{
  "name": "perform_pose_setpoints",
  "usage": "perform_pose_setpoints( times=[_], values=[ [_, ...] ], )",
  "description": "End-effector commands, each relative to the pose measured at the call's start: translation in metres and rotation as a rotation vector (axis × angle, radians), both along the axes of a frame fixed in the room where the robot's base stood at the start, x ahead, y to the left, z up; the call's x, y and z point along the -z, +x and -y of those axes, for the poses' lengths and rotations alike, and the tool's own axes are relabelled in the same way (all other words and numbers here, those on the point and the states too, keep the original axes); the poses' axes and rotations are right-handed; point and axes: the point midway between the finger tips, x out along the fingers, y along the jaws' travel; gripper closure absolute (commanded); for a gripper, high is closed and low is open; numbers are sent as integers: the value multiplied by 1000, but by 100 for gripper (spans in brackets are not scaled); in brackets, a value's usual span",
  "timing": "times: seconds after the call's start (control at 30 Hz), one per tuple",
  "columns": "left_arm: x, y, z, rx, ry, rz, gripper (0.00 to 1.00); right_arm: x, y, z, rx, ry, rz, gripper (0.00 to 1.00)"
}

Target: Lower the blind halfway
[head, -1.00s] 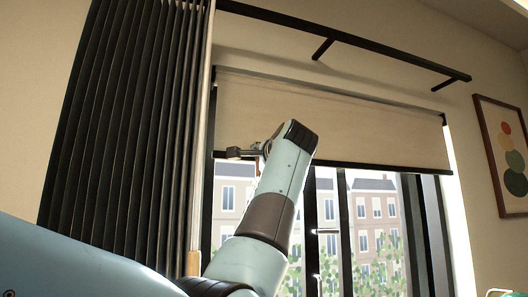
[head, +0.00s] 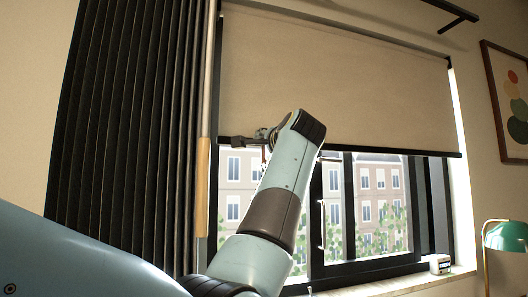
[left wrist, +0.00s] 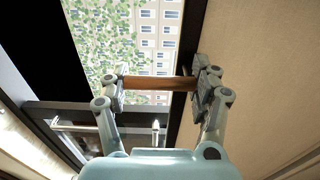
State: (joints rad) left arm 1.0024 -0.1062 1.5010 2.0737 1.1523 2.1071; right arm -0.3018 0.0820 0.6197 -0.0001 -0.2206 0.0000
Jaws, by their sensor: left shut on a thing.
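The beige roller blind (head: 330,80) hangs over the upper part of the window, its dark bottom bar (head: 400,153) lying across the panes. Below the bar, the glass shows buildings and leaves. My left gripper (head: 246,141) is raised at the left part of the blind's lower edge. In the left wrist view, the two fingers of this gripper (left wrist: 158,83) are shut on a brown wooden pull (left wrist: 148,83), which spans between them. In the head view the pull is mostly hidden by my arm. The blind's fabric (left wrist: 270,80) fills the right of the wrist view. My right gripper is not in view.
A dark pleated curtain (head: 120,120) hangs left of the window, beside a pale rod with a wooden lower part (head: 202,190). A green lamp (head: 505,236) and a small white box (head: 439,264) stand at lower right. A framed picture (head: 507,100) hangs on the right wall.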

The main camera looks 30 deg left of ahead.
Motion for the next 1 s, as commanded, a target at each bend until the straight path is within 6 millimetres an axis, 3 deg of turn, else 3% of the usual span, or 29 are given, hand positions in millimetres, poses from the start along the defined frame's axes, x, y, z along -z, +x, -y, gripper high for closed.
perform_pose_setpoints(
  times=[0.17, 0.2, 0.37, 0.67, 1.0],
  values=[
    [-1, 0, 0, 1, 0, 1, 95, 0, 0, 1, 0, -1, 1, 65],
    [-1, 0, 0, 1, 0, 1, 34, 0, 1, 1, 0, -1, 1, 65],
    [-1, 0, 0, 0, 0, 1, 13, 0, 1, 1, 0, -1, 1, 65],
    [-1, -1, 1, 1, -1, 1, 12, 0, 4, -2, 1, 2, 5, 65],
    [1, -35, 40, 3, -3, 1, 12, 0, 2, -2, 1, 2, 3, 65]
  ],
)
